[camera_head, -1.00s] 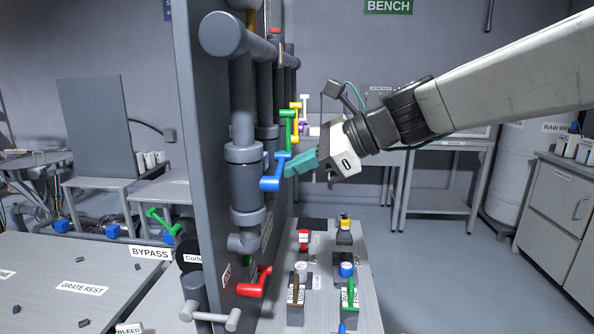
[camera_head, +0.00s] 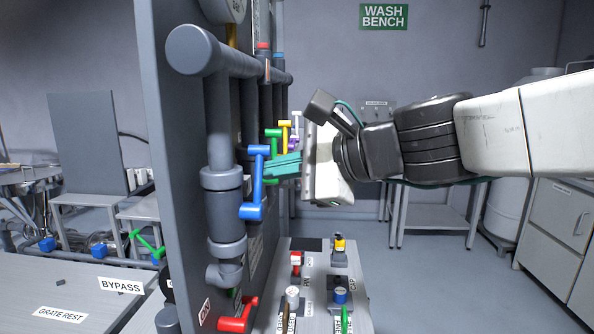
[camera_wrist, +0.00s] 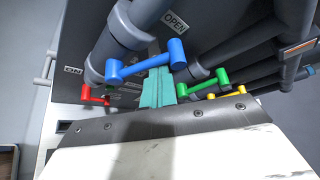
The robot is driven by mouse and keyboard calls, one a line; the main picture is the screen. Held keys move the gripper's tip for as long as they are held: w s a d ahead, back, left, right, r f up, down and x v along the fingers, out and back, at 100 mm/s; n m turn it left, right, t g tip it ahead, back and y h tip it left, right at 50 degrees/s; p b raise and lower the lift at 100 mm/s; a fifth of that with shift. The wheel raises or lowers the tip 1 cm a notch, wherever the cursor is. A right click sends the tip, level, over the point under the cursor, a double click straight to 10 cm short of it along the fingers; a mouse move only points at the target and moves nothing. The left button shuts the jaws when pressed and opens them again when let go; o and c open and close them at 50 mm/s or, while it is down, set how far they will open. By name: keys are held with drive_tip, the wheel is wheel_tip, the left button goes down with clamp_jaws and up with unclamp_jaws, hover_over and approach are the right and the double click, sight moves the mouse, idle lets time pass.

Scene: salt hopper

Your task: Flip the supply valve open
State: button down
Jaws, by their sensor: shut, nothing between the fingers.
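A blue valve handle (camera_head: 256,182) sits on the near vertical pipe of the panel. In the head view it stands nearly upright, with a knob at each end. My gripper (camera_head: 270,168) is shut and empty, its teal fingers level, with the tips at or just behind the blue handle's middle. In the wrist view the teal fingertips (camera_wrist: 158,88) are beside the blue handle (camera_wrist: 146,62); I cannot tell whether they touch. An OPEN label (camera_wrist: 175,22) is on the panel near this handle. No label reading "supply" is legible.
Green (camera_head: 272,133), yellow (camera_head: 285,124) and purple (camera_head: 293,143) handles are close behind the blue one. A red handle (camera_head: 238,318) is low on the panel (camera_head: 178,150). A bench (camera_head: 325,268) with small coloured parts stands below my gripper. Free room lies to the right.

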drive_tip(key=shift+s+a+r, duration=0.1)
drive_tip(key=shift+s+r, duration=0.15)
drive_tip(key=shift+s, duration=0.9)
drive_tip(key=s+d, duration=0.1)
drive_tip(key=d, duration=0.8)
drive_tip(key=shift+s+d, duration=0.15)
drive_tip(key=shift+s, duration=0.15)
idle(0.3)
